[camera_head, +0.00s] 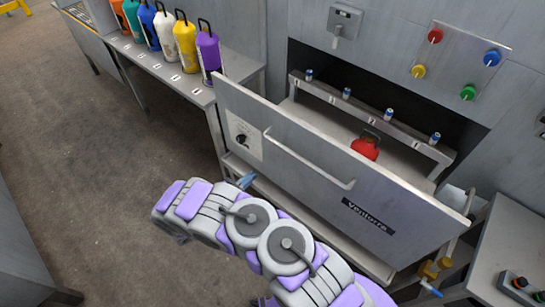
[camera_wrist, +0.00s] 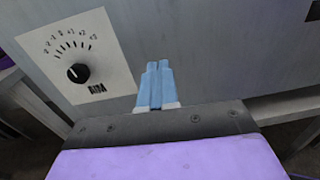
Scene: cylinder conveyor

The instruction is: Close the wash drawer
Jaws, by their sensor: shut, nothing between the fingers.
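The wash drawer (camera_head: 310,172) is a grey metal drawer with a long bar handle (camera_head: 308,160) on its front. It stands pulled out from the machine, and its open inside shows behind the front panel. A red bottle (camera_head: 366,146) with a dark handle sits inside the drawer. My gripper (camera_head: 245,181) is in front of the lower left part of the drawer front, below the dial panel and left of the handle. In the wrist view its blue fingers (camera_wrist: 157,84) are together and empty, pointing at the drawer front (camera_wrist: 215,45). I cannot tell whether they touch it.
A dial (camera_head: 242,139) is on the drawer's left side; it also shows in the wrist view (camera_wrist: 77,73). Several coloured bottles (camera_head: 185,45) stand on a bench at the left. A control panel (camera_head: 460,60) with coloured knobs is above. Open floor (camera_head: 90,170) lies at left.

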